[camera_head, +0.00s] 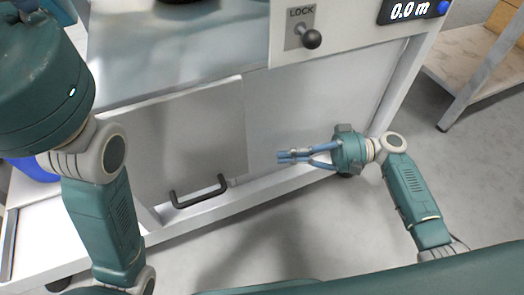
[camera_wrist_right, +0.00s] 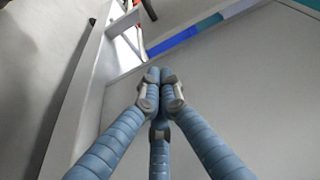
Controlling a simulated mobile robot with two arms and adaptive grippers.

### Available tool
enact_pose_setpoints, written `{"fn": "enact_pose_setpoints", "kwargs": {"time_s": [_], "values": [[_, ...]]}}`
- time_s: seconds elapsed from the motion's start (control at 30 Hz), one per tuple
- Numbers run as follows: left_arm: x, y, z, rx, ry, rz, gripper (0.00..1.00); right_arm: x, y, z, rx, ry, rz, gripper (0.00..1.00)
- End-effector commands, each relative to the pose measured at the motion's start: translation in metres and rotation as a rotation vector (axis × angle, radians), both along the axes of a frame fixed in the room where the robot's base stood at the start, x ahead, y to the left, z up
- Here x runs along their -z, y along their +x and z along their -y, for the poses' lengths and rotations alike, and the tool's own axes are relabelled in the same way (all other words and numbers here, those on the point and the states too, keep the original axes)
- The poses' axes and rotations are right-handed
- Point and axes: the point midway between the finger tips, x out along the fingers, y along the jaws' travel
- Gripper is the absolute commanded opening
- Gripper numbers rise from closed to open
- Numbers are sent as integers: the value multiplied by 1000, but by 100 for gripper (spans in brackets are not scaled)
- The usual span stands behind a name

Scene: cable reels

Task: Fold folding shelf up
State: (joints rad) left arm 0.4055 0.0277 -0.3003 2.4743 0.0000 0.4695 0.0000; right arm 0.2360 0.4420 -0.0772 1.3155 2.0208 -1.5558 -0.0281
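The folding shelf appears to be the grey panel (camera_head: 200,130) hanging down against the front of the white machine in the head view. A black U-shaped handle (camera_head: 202,197) sits at its lower edge. My right gripper (camera_head: 283,157) is to the right of the handle, apart from it, in front of the plain grey front. Its blue-grey fingers come together at the tips, with nothing visible between them. The right wrist view also shows the fingers meeting (camera_wrist_right: 160,80). My left arm crosses the left side of the head view, but its gripper is outside the picture.
A LOCK knob (camera_head: 311,39) and a display reading 0.0 m (camera_head: 408,11) are on the machine above my right gripper. A metal worktop (camera_head: 180,55) lies above the panel. A separate table (camera_head: 475,60) stands at the right. Bare floor (camera_head: 290,225) lies in front.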

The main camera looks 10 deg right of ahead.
Motion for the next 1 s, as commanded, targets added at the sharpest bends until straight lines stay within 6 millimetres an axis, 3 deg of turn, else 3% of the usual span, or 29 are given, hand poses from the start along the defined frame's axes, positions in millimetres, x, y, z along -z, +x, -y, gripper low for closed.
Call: {"fn": "enact_pose_setpoints", "kwargs": {"time_s": [0.5,0.7,1.0], "values": [[3,13,-1,2,-2,-46,33,-1,5,-83,1,-1,-2,0],[3,14,-1,1,-2,-47,33,0,5,-94,1,-2,-2,0],[4,14,-1,2,-1,-47,33,0,6,-95,2,-3,-2,0]]}}
